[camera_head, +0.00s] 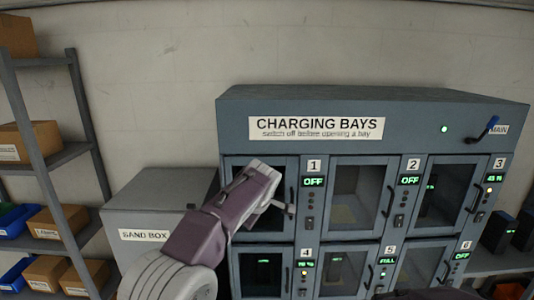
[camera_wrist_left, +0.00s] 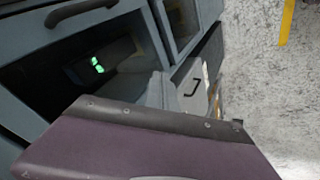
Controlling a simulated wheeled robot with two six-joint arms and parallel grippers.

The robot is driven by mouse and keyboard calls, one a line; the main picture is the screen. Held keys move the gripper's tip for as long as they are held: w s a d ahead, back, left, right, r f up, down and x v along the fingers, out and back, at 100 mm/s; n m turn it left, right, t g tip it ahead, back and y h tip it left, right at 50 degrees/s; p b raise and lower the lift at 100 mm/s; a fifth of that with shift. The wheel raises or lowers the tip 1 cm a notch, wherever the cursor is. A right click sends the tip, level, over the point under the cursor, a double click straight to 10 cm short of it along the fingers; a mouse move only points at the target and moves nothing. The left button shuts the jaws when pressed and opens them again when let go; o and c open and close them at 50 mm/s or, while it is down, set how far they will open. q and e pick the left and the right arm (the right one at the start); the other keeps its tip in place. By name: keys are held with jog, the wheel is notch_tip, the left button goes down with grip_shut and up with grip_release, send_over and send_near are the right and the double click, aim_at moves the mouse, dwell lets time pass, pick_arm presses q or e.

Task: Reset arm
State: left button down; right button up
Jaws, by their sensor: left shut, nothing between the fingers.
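My left arm comes up from the bottom left in the head view. Its purple gripper (camera_head: 288,208) is in front of the bay 1 door, partly covering it. The gripper is shut and holds nothing.
The charging bays cabinet (camera_head: 418,117) has numbered glass doors; bays 1, 2 and 6 read OFF, bay 5 FULL. The sand box (camera_head: 145,218) and a shelf (camera_head: 72,154) with cartons stand left. Wall space above is clear.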

pick_arm(q)
jog(key=s+a+f+m+g, duration=0.1)
jog(key=s+a+f+g, duration=0.1)
jog(key=s+a+f, duration=0.35)
jog(key=s+a+f+g, duration=0.1)
jog(key=s+a+f, duration=0.2)
jog(key=s+a, duration=0.45)
jog(key=s+a+f+m+g, duration=0.1)
jog(key=s+f+m, duration=0.4)
jog(key=s, duration=0.3)
jog(key=s+a+f+m+g+h, duration=0.1)
jog(key=s+f+m, duration=0.4)
jog(key=s+f, duration=0.2)
jog(key=shift+s+f+g+h, duration=0.3)
jog(key=shift+s+f+g, duration=0.1)
jog(key=shift+s, duration=0.65)
